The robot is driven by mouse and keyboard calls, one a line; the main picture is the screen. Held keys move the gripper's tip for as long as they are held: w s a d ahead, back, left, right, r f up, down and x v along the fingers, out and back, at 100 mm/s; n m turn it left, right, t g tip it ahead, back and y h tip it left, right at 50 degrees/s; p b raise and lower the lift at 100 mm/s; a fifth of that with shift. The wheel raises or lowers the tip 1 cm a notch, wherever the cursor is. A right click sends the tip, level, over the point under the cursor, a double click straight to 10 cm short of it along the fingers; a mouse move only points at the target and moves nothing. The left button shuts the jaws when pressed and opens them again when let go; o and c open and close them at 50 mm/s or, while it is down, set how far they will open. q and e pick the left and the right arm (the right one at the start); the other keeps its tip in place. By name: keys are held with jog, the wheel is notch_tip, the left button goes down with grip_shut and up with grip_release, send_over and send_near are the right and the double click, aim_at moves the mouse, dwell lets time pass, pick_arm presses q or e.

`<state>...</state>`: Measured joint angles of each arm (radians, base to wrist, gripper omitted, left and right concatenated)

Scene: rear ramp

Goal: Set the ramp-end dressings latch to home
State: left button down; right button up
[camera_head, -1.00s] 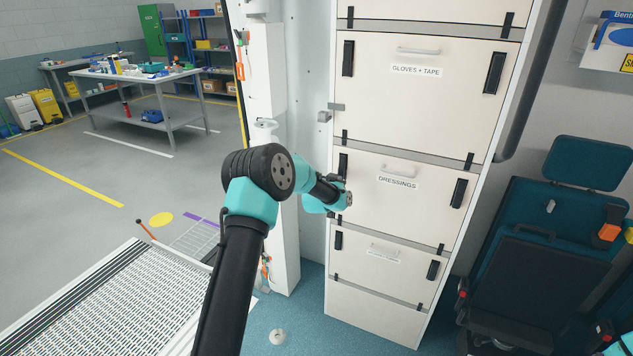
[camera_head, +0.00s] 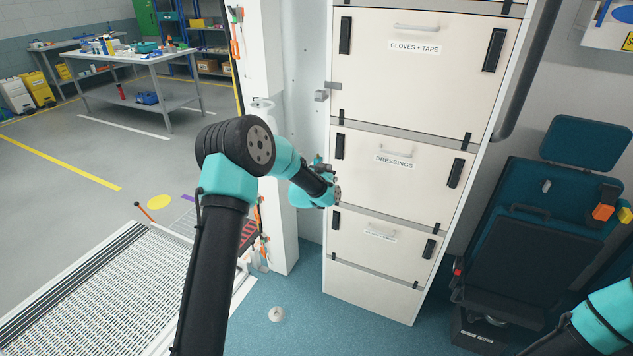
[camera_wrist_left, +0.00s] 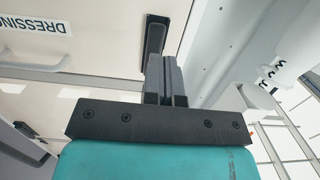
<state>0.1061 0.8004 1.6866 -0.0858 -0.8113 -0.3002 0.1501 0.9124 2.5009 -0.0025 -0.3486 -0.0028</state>
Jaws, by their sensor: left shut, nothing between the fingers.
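The dressings drawer (camera_head: 400,187) is a cream front with a DRESSINGS label and a pale handle (camera_head: 395,151); it looks closed. Its ramp-end latch (camera_head: 339,146) is a dark upright bar at the left edge. The wrist view shows a dark latch bar (camera_wrist_left: 154,38) beside the DRESSINGS label. My left gripper (camera_wrist_left: 164,66) is shut and empty, its fingertips overlapping the lower end of that bar; I cannot tell whether they touch. In the head view my left wrist is left of the drawer, below the latch, and mostly hides the fingers. My right gripper is out of frame.
The drawer's other latch (camera_head: 455,173) is at its right edge. The gloves and tape drawer (camera_head: 415,85) is above and another drawer (camera_head: 385,243) below. A white post (camera_head: 280,210) stands close behind my left arm. A teal seat (camera_head: 530,240) is at right.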

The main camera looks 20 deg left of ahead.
pick_arm(q)
jog(key=s, duration=0.7)
jog(key=shift+s, duration=0.25)
jog(key=s+d+f+g+h, duration=0.1)
jog(key=s+d+f+g, duration=0.25)
jog(key=s+f, duration=0.45)
jog(key=s+d+f+g+h, duration=0.1)
jog(key=s+d+f+g, duration=0.4)
jog(key=f, duration=0.6)
jog(key=s+d+f+n+g+h, duration=0.1)
jog(key=s+d+f+g, duration=0.1)
jog(key=s, duration=1)
jog(key=s+d+f+g, duration=0.2)
jog(key=s+f+g, duration=0.3)
jog(key=s, duration=0.8)
jog(key=shift+s+f+n+h, duration=0.15)
jog(key=shift+f+n+h, duration=0.25)
jog(key=shift+f, duration=0.45)
